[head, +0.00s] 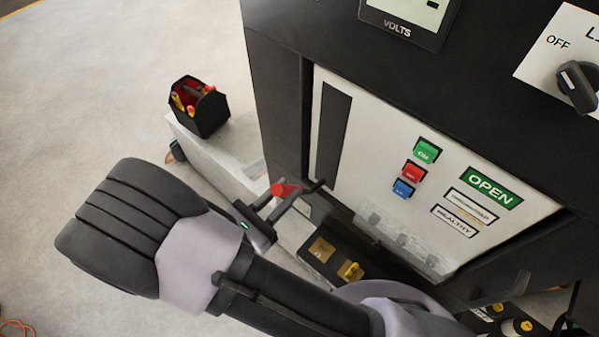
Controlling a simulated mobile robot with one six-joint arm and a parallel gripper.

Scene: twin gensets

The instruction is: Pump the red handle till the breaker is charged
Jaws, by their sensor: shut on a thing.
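The red handle (285,189) sticks out at the left side of the breaker's white front (380,150). A dark lever part shows just right of its red grip. My gripper (282,200) reaches up to it from below and is shut on it; the fingers hide part of the grip. The breaker front carries green (427,151), red (412,173) and blue (403,188) buttons. A green flag (491,188) reads OPEN. The small window (471,206) under it has writing too small to read surely.
A black tool caddy (199,106) stands on a pale block (222,155) behind my gripper. A rotary switch (577,85) by OFF and a VOLTS meter (408,14) sit above the breaker. A yellow knob (350,271) is below. Open floor lies at left.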

